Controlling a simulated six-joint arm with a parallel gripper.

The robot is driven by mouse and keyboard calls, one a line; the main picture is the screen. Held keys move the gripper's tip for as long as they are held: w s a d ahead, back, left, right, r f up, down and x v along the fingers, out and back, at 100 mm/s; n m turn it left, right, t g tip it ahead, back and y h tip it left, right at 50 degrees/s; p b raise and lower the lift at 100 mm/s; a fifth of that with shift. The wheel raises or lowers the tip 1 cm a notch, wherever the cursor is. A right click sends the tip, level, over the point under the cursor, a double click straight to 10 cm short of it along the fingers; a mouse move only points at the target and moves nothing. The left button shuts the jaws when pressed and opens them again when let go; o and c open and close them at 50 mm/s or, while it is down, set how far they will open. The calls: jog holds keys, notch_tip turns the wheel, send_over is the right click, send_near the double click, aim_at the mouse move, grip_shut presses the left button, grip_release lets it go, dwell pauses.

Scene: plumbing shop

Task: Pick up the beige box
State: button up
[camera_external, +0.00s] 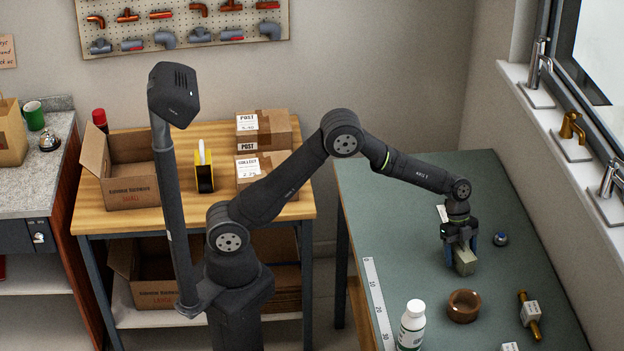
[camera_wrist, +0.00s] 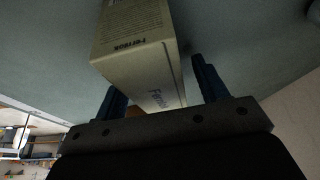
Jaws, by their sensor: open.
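The beige box (camera_external: 466,262) is on the green table top, directly below my gripper in the external view. In the wrist view the beige box (camera_wrist: 135,38) fills the upper middle, with printed lettering on two faces. My gripper (camera_external: 459,240) points down over it. In the wrist view my gripper (camera_wrist: 160,90) has its two dark blue fingers spread, one on each side of the box's near end. I see a gap at the right finger; whether the left finger touches the box I cannot tell.
Near the box on the green table (camera_external: 400,220) are a small blue-grey round item (camera_external: 501,239), a brown ring (camera_external: 463,306), a white bottle (camera_external: 411,325), a brass fitting with a tag (camera_external: 530,315) and a ruler strip (camera_external: 378,305). The table's back left is clear.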

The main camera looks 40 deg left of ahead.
jog(key=shift+f, duration=0.35)
dwell(0.3)
jog(key=c, duration=1.1)
